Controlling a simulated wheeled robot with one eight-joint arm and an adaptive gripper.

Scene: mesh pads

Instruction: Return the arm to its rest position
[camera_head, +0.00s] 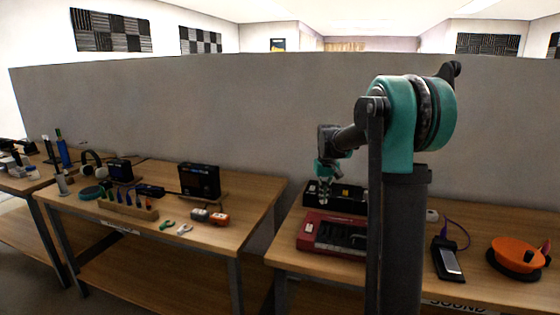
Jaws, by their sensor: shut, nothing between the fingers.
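My arm stands at the right of the head view, a dark column with a teal shoulder, its forearm reaching away to the left. My gripper (324,196) hangs at the end of the arm, pointing down. It is shut and empty. It is over or just in front of a black box (348,193) on the right table (290,252); the exact gap cannot be told. A red case with a dark top (312,240) lies on the table just below it. My column hides part of the right table.
A phone-like device (449,262) and an orange round object (515,254) lie right of my column. The left table (215,236) holds a black radio-like box (199,180), a tool rack (127,207) and small items. A grey partition (240,110) stands behind. A gap separates the tables.

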